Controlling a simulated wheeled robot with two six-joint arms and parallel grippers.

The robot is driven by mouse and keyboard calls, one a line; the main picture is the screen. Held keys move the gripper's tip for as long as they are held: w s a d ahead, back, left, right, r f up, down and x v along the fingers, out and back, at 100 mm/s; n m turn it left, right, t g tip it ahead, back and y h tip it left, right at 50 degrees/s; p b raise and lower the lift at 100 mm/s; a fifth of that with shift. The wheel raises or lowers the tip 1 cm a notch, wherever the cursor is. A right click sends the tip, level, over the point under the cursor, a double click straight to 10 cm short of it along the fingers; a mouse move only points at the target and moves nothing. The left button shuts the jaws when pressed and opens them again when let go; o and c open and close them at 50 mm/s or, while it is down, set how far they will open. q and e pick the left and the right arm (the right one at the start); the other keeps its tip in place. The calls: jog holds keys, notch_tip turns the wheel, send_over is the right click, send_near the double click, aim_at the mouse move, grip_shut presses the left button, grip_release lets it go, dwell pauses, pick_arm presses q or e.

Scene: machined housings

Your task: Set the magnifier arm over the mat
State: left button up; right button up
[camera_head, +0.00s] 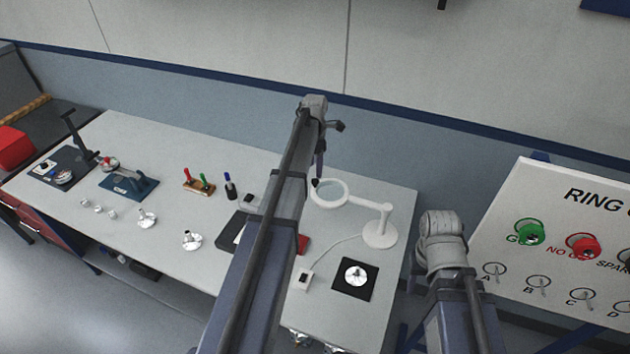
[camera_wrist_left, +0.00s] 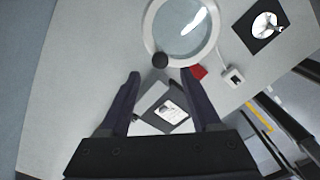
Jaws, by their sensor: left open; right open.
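The white magnifier ring (camera_head: 330,194) hangs on a jointed white arm (camera_head: 366,203) from a round base (camera_head: 380,235) at the right end of the bench. The ring is behind and left of the black mat (camera_head: 342,286), not over it. A silvery machined housing (camera_head: 356,274) sits on the mat. In the left wrist view the ring (camera_wrist_left: 150,28) has a dark round knob (camera_wrist_left: 160,60) on its near rim. My left gripper (camera_wrist_left: 160,75) is open and empty, with the knob just beyond and between its fingertips; contact cannot be told. My right gripper is out of view.
A small white switch box (camera_head: 304,280) with a cord lies left of the mat. A red object (camera_head: 303,243) and a dark tray (camera_head: 232,232) sit partly behind my left arm. Loose housings (camera_head: 192,240) and coloured pens lie further left. A ring board (camera_head: 550,245) stands at right.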

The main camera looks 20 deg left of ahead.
aim_at(315, 180)
pick_arm(q)
notch_tip(315, 180, down, 6)
jog(key=b, duration=0.5)
jog(key=shift+r, duration=0.1)
jog(key=shift+r, duration=0.1)
grip_shut()
dwell(1.0)
